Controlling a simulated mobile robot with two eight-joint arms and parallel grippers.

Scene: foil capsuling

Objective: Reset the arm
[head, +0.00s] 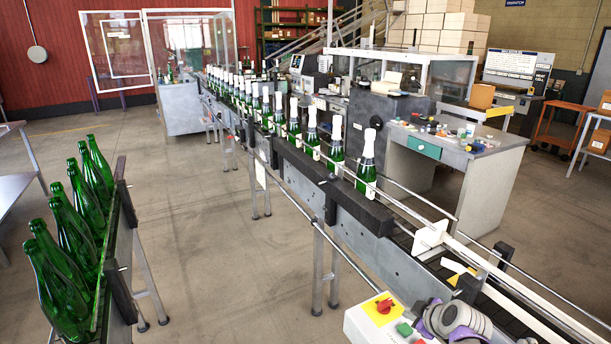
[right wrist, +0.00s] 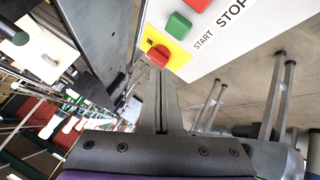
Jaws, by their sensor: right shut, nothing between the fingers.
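My right gripper (right wrist: 158,85) is shut and empty. Its fingers point at a control box (right wrist: 245,45) with START and STOP lettering. The fingertips are close to a red emergency knob (right wrist: 158,55) on a yellow plate, and I cannot tell whether they touch it. In the head view my right gripper (head: 452,320) is at the bottom edge, just right of the control box (head: 360,325) with its red knob (head: 383,305). Its fingertips are hard to make out there. My left gripper is not in view.
A conveyor (head: 345,215) with a row of capsuled green bottles (head: 367,165) runs away to the back left. Uncapped green bottles (head: 62,280) lean in a rack at left. A workbench (head: 480,150) stands behind the conveyor. The floor (head: 220,260) between rack and conveyor is clear.

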